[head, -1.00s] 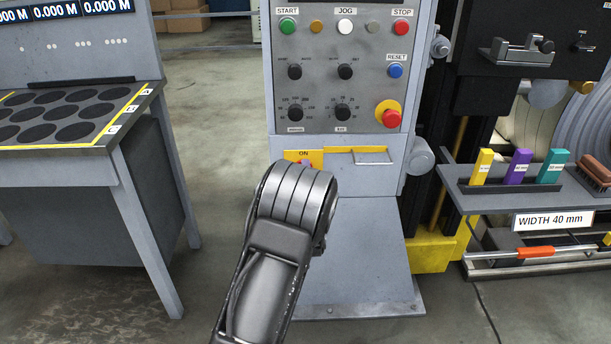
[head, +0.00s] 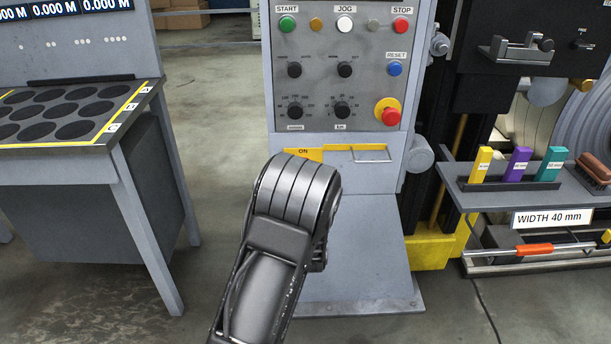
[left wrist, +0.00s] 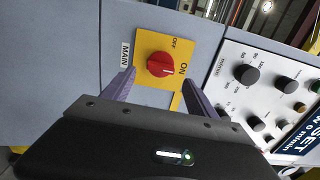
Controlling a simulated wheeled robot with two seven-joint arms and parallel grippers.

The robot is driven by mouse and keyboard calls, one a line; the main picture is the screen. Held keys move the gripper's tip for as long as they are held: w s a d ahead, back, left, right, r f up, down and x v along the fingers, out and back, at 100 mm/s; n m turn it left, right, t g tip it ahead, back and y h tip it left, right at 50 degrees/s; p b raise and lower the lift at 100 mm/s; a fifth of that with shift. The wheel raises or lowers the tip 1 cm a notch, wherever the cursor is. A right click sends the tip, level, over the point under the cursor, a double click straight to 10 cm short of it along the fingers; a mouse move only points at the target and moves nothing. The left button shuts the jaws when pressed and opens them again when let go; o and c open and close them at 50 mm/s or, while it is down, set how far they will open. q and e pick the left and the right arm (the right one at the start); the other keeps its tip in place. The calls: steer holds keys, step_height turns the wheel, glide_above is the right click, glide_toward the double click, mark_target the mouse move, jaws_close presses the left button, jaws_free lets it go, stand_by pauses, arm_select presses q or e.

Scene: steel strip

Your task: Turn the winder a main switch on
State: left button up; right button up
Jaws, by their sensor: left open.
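The main switch is a red rotary knob (left wrist: 160,64) on a yellow plate (left wrist: 150,44) marked OFF and ON, beside a MAIN label. The knob's pointing is too small to read surely. In the left wrist view my left gripper (left wrist: 159,77) is open, with one finger on each side of the knob. I cannot tell whether either finger touches it. In the head view the plate's ON edge (head: 303,154) shows above my left wrist, which hides the knob and the fingers. My right gripper is not in view.
The grey console (head: 340,142) carries buttons, dials and a red emergency stop (head: 391,117) above the switch. A table with black discs (head: 75,130) stands left. A shelf with coloured blocks (head: 518,165) stands right. Open floor lies between table and console.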

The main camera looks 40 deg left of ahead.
arm_select(q)
steer(key=v, duration=0.3)
stand_by(0.5)
steer(key=s+d+f+n+g+h, duration=0.1)
steer(key=d+f+n+h, duration=0.1)
steer(key=d+f+n, duration=0.3)
steer(key=d+f+n+g+h, duration=0.1)
steer(key=d+f+g+h, duration=0.15)
steer(key=f, duration=0.45)
steer(key=s+d+f+n+g+h, duration=0.5)
steer(key=s+d+f+h, duration=0.1)
steer(key=s+d+f, duration=0.9)
steer(key=s+d+f+n+g+h, duration=0.1)
steer(key=s+d+f+g+h, duration=0.15)
steer(key=s+d, duration=0.5)
steer(key=s+d+f+g+h, duration=0.1)
steer(key=s+d+g+h, duration=0.15)
steer(key=s+d, duration=0.5)
step_height(320, 180, up, 13)
steer(key=p, duration=1.4)
steer(key=shift+a+r+n, duration=0.2)
steer(key=shift+a+n, duration=0.1)
